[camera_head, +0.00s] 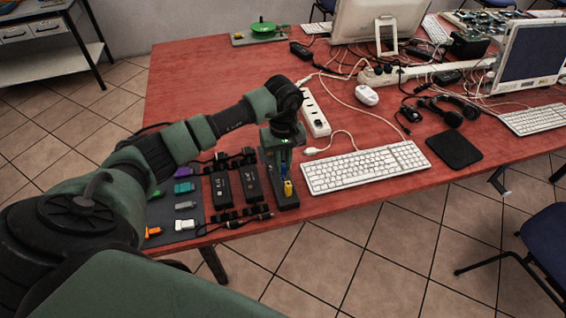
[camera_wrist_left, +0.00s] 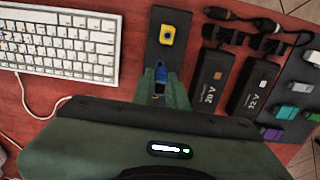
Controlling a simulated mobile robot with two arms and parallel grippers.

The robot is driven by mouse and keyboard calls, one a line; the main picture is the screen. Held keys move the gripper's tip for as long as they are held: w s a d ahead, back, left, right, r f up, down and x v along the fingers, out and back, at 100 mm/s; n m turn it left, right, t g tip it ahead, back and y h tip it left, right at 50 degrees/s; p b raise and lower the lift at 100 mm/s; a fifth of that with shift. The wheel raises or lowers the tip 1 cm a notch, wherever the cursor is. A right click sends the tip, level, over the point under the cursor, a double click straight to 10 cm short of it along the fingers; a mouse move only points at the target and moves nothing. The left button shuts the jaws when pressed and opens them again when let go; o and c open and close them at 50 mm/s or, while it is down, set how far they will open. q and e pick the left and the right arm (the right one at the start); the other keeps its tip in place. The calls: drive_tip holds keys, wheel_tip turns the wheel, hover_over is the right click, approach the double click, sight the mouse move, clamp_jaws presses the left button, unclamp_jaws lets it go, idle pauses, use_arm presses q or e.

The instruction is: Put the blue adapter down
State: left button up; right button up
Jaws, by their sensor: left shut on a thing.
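My left gripper (camera_head: 284,176) is over a narrow dark plate (camera_head: 288,204) near the table's front edge. It is shut on the blue adapter (camera_wrist_left: 160,76), which shows between the fingertips in the left wrist view. The fingers hide part of the adapter. I cannot tell whether the blue adapter touches the plate. My right gripper is not in view.
Two black power bricks, marked 20 V (camera_wrist_left: 210,82) and 12 V (camera_wrist_left: 254,88), lie beside the plate. A dark mat (camera_head: 193,236) holds several coloured adapters. A white keyboard (camera_head: 366,168) and a power strip (camera_head: 314,112) lie close by. Cables clutter the back.

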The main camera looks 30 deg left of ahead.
use_arm(q)
clamp_jaws()
